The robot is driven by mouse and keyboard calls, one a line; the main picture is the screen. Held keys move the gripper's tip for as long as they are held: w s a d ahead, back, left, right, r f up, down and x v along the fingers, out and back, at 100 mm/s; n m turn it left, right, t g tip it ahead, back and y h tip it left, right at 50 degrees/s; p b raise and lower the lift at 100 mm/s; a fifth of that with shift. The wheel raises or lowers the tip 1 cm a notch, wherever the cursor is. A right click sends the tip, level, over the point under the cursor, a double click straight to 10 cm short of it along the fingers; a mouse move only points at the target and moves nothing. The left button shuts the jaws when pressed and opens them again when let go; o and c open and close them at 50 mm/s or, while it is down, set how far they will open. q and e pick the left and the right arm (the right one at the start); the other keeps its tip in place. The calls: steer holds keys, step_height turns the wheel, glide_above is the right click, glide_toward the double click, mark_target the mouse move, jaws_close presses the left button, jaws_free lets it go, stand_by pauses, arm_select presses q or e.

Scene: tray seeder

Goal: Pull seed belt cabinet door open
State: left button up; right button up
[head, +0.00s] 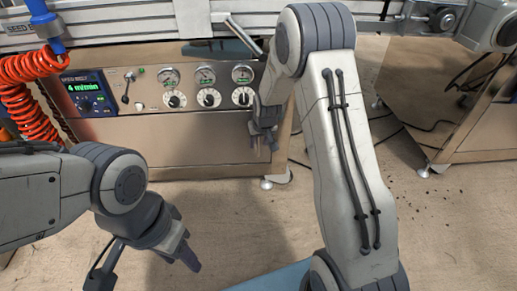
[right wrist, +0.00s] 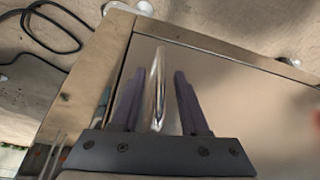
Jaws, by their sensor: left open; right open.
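The steel seed belt cabinet (head: 120,125) stands at the back left below its gauge panel. Its brushed door (head: 190,150) appears closed and also shows in the right wrist view (right wrist: 245,95). A shiny bar handle (right wrist: 158,80) on the door lies between the two fingers of my right gripper (right wrist: 159,78). The fingers are open, with a gap on each side of the handle. In the head view my right gripper (head: 262,140) is at the door's right side and hides the handle. My left gripper (head: 188,252) is low over the floor, apart from the cabinet.
Above the door are a speed display (head: 88,98), gauges (head: 205,76) and knobs (head: 208,98). An orange coiled hose (head: 30,105) hangs at the left. Another metal cabinet (head: 480,130) stands at the right. Cables lie on the floor between; the floor before the door is clear.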

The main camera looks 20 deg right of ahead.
steer(key=shift+w+f, duration=0.15)
steer(key=shift+f, duration=0.3)
steer(key=shift+c, duration=0.3)
jaws_close()
stand_by(0.9)
